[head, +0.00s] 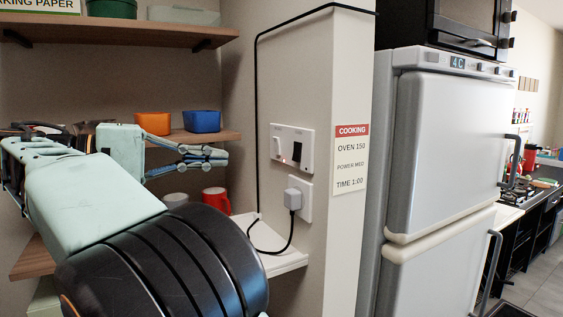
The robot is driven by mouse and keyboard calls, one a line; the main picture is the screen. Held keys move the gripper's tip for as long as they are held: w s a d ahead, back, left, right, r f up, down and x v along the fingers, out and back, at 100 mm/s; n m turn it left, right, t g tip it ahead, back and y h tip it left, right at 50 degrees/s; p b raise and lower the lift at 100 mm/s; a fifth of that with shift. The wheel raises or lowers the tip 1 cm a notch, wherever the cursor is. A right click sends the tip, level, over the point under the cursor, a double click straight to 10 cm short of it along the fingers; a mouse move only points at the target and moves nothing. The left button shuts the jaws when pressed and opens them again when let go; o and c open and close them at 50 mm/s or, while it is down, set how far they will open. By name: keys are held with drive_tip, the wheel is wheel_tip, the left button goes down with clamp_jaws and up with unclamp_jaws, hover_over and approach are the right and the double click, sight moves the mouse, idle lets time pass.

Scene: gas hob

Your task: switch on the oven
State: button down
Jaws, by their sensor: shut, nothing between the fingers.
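A black oven (472,22) stands on top of the white fridge at the upper right, with dark knobs on its right side; it is cut off by the frame's top. A white wall switch panel (292,147) is on the pillar in the middle, with a white switch, a small red light and a black rocker. My gripper (222,158) is shut and empty, pointing right, to the left of the panel and apart from it in the picture. How far it is from the wall in depth I cannot tell.
Below the panel, a plug (293,199) sits in a socket; a black cable (257,110) runs up the pillar. A cooking sign (349,160) reads oven 150, power med, time 1:00. Shelves at left hold an orange bowl (153,123) and blue bowl (202,121). The fridge (445,135) stands right.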

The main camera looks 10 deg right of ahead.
sight(295, 160)
drive_tip(key=shift+d, duration=0.15)
drive_tip(key=x, duration=1.3)
drive_tip(key=shift+w+d+f+b, duration=0.15)
drive_tip(key=shift+w+d+b, duration=0.05)
drive_tip(key=shift+d+b, duration=0.2)
drive_tip(key=shift+d+f+b, duration=0.1)
drive_tip(key=shift+d+b, duration=0.1)
drive_tip(key=shift+b, duration=0.2)
